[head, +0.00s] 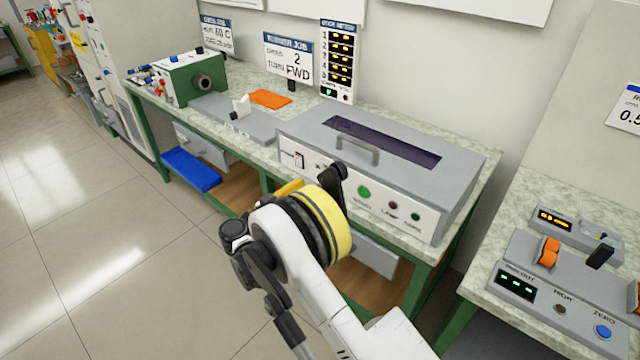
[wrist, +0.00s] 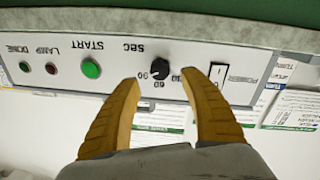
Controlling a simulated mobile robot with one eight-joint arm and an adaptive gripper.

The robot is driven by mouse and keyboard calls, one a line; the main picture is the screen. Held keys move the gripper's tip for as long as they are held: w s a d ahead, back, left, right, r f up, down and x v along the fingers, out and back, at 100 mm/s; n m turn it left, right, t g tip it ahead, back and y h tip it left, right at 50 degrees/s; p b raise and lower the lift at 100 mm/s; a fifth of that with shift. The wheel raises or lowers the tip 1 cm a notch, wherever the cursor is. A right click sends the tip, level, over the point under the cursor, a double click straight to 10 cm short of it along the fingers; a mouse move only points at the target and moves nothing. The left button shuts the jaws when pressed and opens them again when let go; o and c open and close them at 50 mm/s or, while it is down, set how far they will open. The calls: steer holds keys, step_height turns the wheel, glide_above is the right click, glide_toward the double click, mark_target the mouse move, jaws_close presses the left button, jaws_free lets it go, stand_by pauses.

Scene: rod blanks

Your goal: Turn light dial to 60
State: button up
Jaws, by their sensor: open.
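The light dial (wrist: 160,67) is a small black knob on the white front panel of a grey box (head: 300,128). In the wrist view, which shows the panel upside down, the numbers 90 and 60 and a partly covered mark surround it, with SEC printed nearby. I cannot tell which number it points at. My gripper (wrist: 160,82) is open, its two yellow fingers on either side of the dial in that view; whether they touch it is unclear. In the head view my arm hides the dial and most of the gripper.
The panel also holds a power switch (wrist: 217,80), a green START button (wrist: 91,68) and two smaller lamps or buttons. The box has a handle (head: 358,150) and stands on a speckled bench. Another bench with controls (head: 560,285) is at right. Open floor lies left.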

mark_target(320, 179)
steer(key=b+x, duration=0.1)
steer(key=x, duration=0.4)
steer(key=shift+c, duration=0.5)
jaws_close()
